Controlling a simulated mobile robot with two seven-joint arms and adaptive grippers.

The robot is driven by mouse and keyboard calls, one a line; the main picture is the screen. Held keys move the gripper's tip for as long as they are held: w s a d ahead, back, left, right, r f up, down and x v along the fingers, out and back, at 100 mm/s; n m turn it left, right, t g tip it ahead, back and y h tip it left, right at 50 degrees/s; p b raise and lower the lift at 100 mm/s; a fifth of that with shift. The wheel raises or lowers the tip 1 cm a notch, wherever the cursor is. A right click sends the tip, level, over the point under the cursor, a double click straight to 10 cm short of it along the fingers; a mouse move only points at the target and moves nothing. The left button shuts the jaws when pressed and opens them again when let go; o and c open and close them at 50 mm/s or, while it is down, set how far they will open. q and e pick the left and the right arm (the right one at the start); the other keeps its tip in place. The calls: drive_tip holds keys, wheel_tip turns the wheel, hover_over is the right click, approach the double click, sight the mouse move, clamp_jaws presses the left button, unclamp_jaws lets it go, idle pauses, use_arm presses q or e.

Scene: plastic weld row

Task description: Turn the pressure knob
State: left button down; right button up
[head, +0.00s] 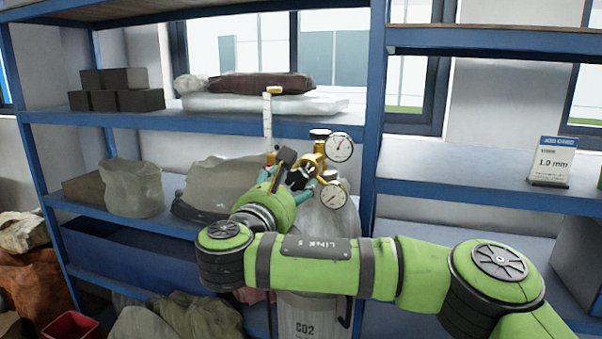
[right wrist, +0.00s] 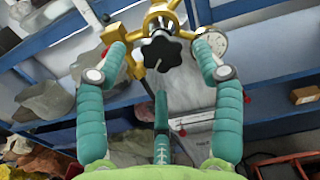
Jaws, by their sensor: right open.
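The pressure knob (right wrist: 161,53) is a black, lobed hand knob with a light mark, on the front of a brass regulator (right wrist: 163,20). In the right wrist view it lies between the teal fingertips of my right gripper (right wrist: 160,58). The fingers are spread, with one on each side and a third below; I see no clear contact. In the head view my right gripper (head: 290,178) is at the regulator and partly hides it. Two round white gauges, upper (head: 339,147) and lower (head: 334,196), sit to its right. My left gripper is not in view.
The regulator is on a grey CO2 cylinder (head: 315,318), partly behind my right arm. A clear flow tube (head: 267,122) stands left of it. A blue shelf upright (head: 372,115) is close to its right. Shelves hold sacks (head: 135,187) and dark blocks (head: 140,99).

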sight(296, 182)
drive_tip(key=x, duration=0.1)
drive_tip(key=p+x, duration=0.1)
drive_tip(key=shift+w+d+r, duration=0.2)
drive_tip(key=shift+w+r, duration=0.05)
drive_tip(key=shift+w, duration=0.1)
drive_tip(key=shift+w+d+p, duration=0.3)
drive_tip(key=shift+w+p, duration=0.1)
drive_tip(key=shift+p, duration=0.1)
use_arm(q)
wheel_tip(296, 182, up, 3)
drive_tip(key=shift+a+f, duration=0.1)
use_arm(e)
drive_tip(key=shift+w+f, duration=0.1)
drive_tip(key=shift+f, duration=0.05)
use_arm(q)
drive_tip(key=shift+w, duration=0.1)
use_arm(e)
drive_tip(key=shift+a, duration=0.1)
drive_tip(key=c, duration=1.1)
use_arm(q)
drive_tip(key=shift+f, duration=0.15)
use_arm(e)
drive_tip(key=shift+f, duration=0.1)
drive_tip(key=shift+c, duration=0.2)
